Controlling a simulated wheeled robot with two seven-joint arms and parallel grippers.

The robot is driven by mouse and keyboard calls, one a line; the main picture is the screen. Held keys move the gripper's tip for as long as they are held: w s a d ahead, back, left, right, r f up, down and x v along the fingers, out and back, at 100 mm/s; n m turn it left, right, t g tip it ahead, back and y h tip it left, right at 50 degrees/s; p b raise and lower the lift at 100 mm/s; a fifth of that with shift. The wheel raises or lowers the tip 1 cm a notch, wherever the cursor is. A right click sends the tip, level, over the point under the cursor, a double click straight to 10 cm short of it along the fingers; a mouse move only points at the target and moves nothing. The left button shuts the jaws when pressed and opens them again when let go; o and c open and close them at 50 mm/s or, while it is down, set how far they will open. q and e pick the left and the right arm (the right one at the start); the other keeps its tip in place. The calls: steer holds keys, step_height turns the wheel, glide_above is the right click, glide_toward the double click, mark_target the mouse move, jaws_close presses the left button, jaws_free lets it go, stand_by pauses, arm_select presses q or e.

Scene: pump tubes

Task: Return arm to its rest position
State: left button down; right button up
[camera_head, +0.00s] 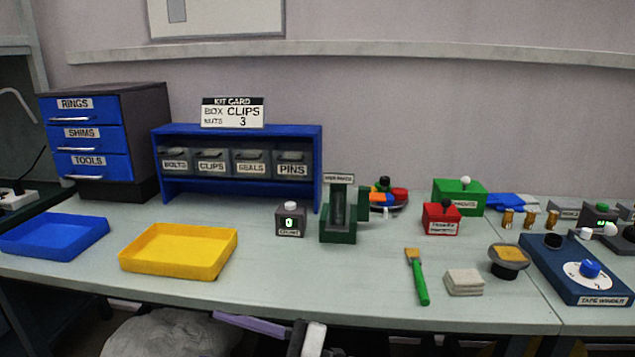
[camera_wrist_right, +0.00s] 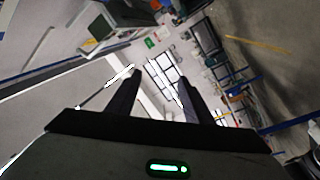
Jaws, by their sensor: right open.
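My right gripper (camera_wrist_right: 159,78) shows in the right wrist view. Its two dark fingers stand apart with nothing between them. Beyond them is the room, tilted and far off, with bright window-like panels; no object is close to the fingers. In the head view neither gripper can be made out over the table (camera_head: 360,290). My left gripper is not seen.
A yellow tray (camera_head: 180,270) and a blue tray (camera_head: 50,252) lie on the left. A blue bin rack (camera_head: 240,195) and drawer cabinet (camera_head: 105,180) stand behind. A green-handled brush (camera_head: 418,285), white pad stack (camera_head: 464,282) and blue dial box (camera_head: 580,270) lie right. The front middle is clear.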

steer(key=s+d+f+m+t+h, duration=0.2)
steer(key=d+f+m+t+h, duration=1)
steer(key=d+f+m, duration=0.65)
steer(key=s+d+f+m+g+h, duration=0.2)
steer(key=s+d+f, duration=0.3)
steer(key=s, duration=0.4)
steer(key=s+d+f+m+g+h, duration=0.2)
steer(key=s+d+f+g, duration=0.3)
steer(key=s+d+f, duration=0.1)
steer(key=s+f, duration=0.1)
steer(key=s, duration=0.1)
steer(key=shift+s+d+f+g+h, duration=0.2)
steer(key=shift+s+d+g+h, duration=0.1)
steer(key=shift+s+h, duration=0.1)
